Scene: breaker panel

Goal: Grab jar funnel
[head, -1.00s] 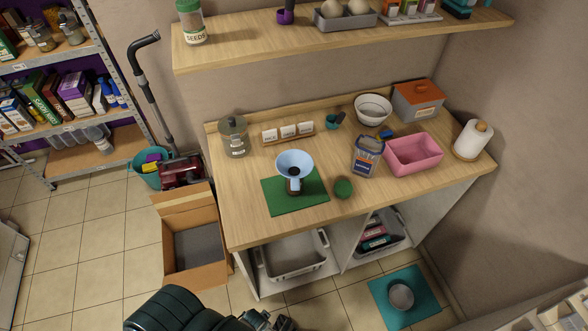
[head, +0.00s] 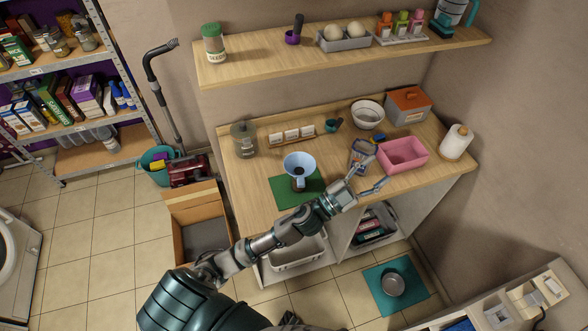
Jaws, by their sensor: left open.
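The jar funnel (head: 299,163) is pale blue with a wide cone. My left arm reaches over the counter's front edge. My left gripper (head: 380,170) is open and empty, its fingers spread toward the pink bin, well to the right of the funnel and apart from it. My left forearm hides the mat's front right part. My right gripper cannot be made out.
A clear blue-lidded container (head: 361,156) and a pink bin (head: 403,154) are near the gripper. A glass jar (head: 243,140) stands left, labelled cards (head: 292,136) behind. A shelf (head: 340,58) overhangs the back. An open cardboard box (head: 197,222) is on the floor.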

